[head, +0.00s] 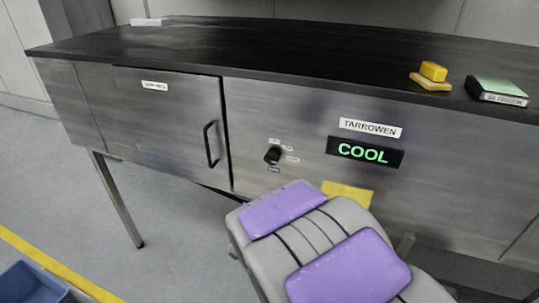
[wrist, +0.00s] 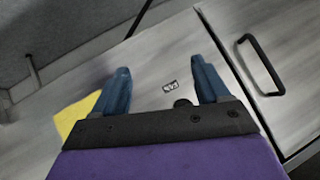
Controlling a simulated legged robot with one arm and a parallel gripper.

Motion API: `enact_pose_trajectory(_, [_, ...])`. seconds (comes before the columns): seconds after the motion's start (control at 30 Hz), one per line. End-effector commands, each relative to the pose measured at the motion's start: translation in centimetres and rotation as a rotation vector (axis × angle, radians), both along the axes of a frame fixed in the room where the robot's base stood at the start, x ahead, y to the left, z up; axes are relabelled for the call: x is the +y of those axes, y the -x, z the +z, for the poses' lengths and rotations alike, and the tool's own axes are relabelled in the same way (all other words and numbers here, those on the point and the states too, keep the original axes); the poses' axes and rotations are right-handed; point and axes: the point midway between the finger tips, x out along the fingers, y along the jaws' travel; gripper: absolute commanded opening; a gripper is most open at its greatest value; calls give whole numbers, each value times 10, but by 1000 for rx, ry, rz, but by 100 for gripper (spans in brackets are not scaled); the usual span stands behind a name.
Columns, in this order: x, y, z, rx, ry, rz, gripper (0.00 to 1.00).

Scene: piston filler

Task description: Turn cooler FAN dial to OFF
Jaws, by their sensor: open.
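The dial is a small black knob (head: 272,155) on the steel cabinet front, right of the door. Small labels sit above, right of and below it, too small to read. Its pointer direction is unclear. A lit display (head: 365,151) right of it reads COOL in green. In the wrist view my gripper (wrist: 162,72) has two blue fingers spread apart with nothing between them. The dark knob (wrist: 182,103) shows partly at the palm's edge, between the fingers' bases in the picture, with a small label (wrist: 170,86) near it. I see no contact. In the head view the gripper is hidden.
A door with a black handle (head: 210,145) is left of the dial; the handle also shows in the wrist view (wrist: 262,65). A yellow label (head: 347,194) is low on the front. Yellow blocks (head: 432,76) and a green-topped box (head: 497,91) lie on the black top.

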Motion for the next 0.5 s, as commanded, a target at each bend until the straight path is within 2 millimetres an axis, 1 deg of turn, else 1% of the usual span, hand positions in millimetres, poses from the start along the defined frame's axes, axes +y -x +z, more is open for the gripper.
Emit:
enact_pose_trajectory(0.03, [10, -9, 2, -51, 16, -28, 75])
enact_pose_trajectory(0.1, [16, -20, 6, -138, 35, -83, 75])
enact_pose_trajectory(0.2, [23, -29, 13, -269, 75, -158, 75])
enact_pose_trajectory(0.33, [27, -29, 24, -432, 144, -238, 75])
enact_pose_trajectory(0.5, [29, -18, 41, -602, 216, -303, 75])
